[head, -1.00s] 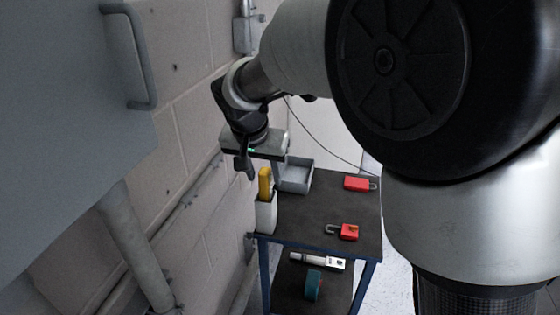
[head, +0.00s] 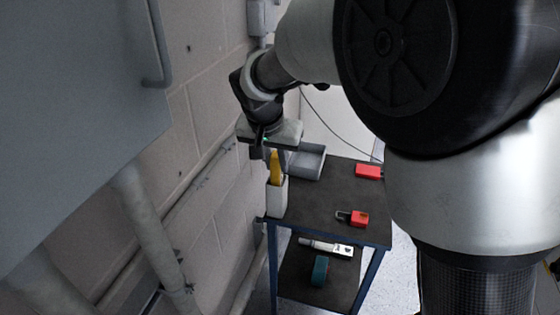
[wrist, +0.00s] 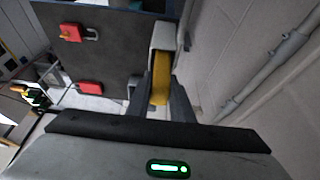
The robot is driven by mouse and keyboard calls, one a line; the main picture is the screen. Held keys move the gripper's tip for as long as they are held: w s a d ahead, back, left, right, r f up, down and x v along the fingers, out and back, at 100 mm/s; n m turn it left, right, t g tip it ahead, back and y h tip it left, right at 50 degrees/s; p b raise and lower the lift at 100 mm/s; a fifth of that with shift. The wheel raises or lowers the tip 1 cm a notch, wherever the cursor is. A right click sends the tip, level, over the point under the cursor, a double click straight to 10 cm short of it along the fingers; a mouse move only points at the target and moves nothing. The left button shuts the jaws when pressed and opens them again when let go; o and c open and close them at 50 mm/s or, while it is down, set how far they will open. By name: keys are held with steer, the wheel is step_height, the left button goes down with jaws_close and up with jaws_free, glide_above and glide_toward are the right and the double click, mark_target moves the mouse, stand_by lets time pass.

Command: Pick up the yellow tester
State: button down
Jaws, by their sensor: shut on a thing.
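The yellow tester (head: 275,167) stands upright in a white holder (head: 277,198) at the left edge of the cart top. In the wrist view the yellow tester (wrist: 160,78) lies between the two dark fingers, with the white holder (wrist: 164,35) just beyond it. My gripper (wrist: 160,105) is shut on the upper part of the tester. In the head view my gripper (head: 276,152) is above the holder, and its fingers partly cover the tester's top. The tester's lower end is hidden in the holder.
A grey tray (head: 308,161) sits behind the holder. Two red padlocks, one nearer (head: 357,218) and one farther (head: 368,172), lie on the dark cart top (head: 325,200). The lower shelf holds a teal item (head: 319,271) and a silver tool (head: 326,246). A block wall (head: 205,120) stands close on the left.

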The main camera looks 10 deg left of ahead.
step_height(320, 180, up, 18)
steer(key=p, duration=0.3)
stand_by(0.8)
